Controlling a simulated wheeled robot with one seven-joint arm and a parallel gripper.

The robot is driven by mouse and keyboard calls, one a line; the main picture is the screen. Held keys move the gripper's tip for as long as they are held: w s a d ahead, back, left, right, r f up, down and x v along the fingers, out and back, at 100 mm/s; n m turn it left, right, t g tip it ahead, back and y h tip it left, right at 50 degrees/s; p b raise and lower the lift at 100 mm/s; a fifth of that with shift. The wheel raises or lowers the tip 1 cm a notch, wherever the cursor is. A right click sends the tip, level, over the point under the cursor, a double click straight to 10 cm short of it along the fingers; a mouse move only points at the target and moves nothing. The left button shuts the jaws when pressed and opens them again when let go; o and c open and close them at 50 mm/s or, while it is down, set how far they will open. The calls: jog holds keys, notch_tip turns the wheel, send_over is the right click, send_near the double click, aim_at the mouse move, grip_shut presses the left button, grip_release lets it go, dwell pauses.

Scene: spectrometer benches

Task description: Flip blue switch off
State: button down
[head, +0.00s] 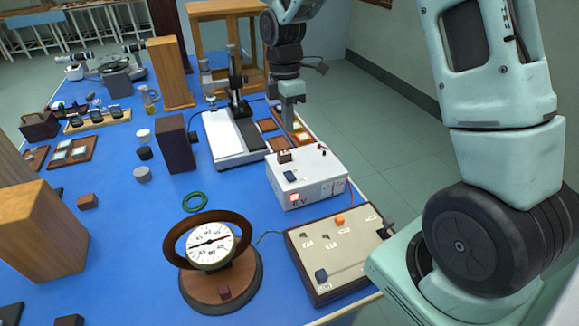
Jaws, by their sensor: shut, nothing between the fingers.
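A dark blue switch (290,175) sits on top of a white box (322,175), near its left side. A second dark blue knob or switch (321,275) sits at the near left of a beige panel (345,250). I cannot tell from this view which position either one is in. My gripper (288,122) points down beyond the white box, above its far edge and apart from both blue parts. Its fingers are shut and hold nothing.
A round dial gauge (210,245) stands left of the beige panel. A microscope-like stand (237,130) with a white base is just left of my gripper. Wooden blocks (170,72) and small parts cover the blue table. Open floor lies to the right.

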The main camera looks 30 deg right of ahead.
aim_at(292, 177)
jog(key=f+p, duration=0.1)
jog(key=f, duration=0.3)
jog(key=s+f+p, duration=0.1)
jog(key=f, duration=0.4)
jog(key=s+f+p, duration=0.1)
jog(key=f, duration=0.3)
jog(key=shift+a+f, duration=0.2)
jog(key=shift+f, duration=0.15)
